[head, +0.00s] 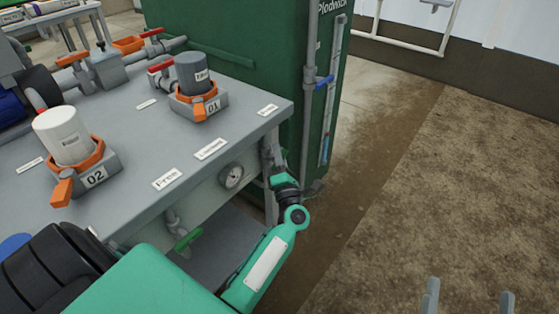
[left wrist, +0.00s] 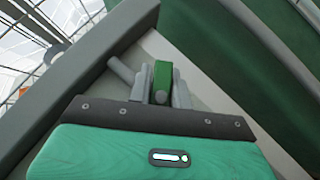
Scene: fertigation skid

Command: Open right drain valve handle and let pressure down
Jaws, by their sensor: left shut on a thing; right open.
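A green valve handle (left wrist: 162,80) sits between the grey fingers of my left gripper (left wrist: 161,88) in the left wrist view. The gripper is shut on it, beside a grey pipe stub (left wrist: 121,71). In the head view my green left arm reaches to the right front corner of the skid, where the fingers and this handle are hidden. Another green drain handle (head: 188,239) is under the skid's front, further left. A round pressure gauge (head: 232,176) is on the front panel; its reading is too small to tell. My right gripper (head: 468,301) is open and empty at the lower right.
The grey skid top (head: 140,130) carries a dark canister (head: 193,72) marked 01 and a white canister (head: 63,135) marked 02, with orange collars. A green tank (head: 235,35) stands close behind the corner. The floor (head: 470,170) to the right is clear.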

